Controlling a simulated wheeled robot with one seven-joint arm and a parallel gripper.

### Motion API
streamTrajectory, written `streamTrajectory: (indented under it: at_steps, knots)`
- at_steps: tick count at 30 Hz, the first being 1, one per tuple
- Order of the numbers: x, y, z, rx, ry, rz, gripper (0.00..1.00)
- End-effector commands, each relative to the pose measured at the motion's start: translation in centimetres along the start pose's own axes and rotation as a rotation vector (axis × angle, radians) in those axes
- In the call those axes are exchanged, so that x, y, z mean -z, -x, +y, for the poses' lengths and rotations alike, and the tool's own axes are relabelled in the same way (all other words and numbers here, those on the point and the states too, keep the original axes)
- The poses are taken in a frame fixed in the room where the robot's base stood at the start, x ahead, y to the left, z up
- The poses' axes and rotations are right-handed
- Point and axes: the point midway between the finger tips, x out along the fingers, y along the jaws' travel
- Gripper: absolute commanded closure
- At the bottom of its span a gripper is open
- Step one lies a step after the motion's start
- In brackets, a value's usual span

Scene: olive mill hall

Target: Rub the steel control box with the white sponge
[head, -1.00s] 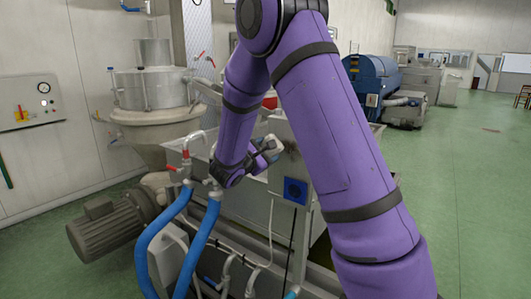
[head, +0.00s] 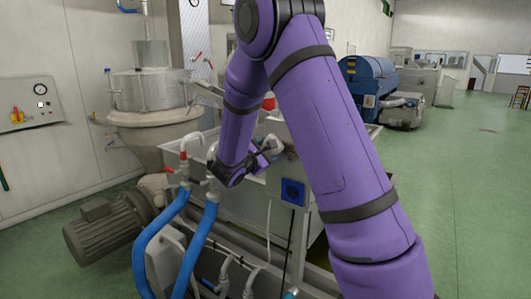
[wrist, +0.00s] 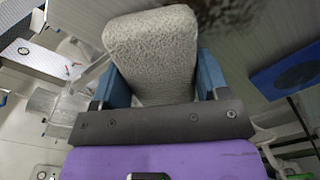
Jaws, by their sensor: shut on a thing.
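The steel control box (head: 287,168) stands in the middle of the head view, partly hidden behind my arm. A blue square panel (head: 292,192) is on its front, also seen in the wrist view (wrist: 287,70). In the wrist view the box's grey face (wrist: 240,65) fills the upper right, with a dark brown stain (wrist: 232,14) at the top edge. My gripper (wrist: 165,85) is shut on the white sponge (wrist: 150,50), between its blue fingers. The sponge's far end is close to the box face, left of the stain; I cannot tell whether it touches.
Two blue hoses (head: 200,245) with metal pipe ends rise just left of my gripper. A motor (head: 108,225) and a steel hopper (head: 150,95) stand farther left. A blue machine (head: 370,80) is at the back. Green floor (head: 460,200) is open on the right.

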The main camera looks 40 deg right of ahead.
Motion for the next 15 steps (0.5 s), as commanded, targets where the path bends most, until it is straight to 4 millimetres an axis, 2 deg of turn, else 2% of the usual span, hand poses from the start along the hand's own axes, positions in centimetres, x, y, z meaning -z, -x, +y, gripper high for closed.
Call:
streamTrajectory:
  at_steps: [8,15]
  knots:
    - [-0.3,-0.1,-0.3,0.000,0.001,-0.001,0.51]
    - [-1.4,0.0,-1.6,0.000,0.000,-0.001,0.51]
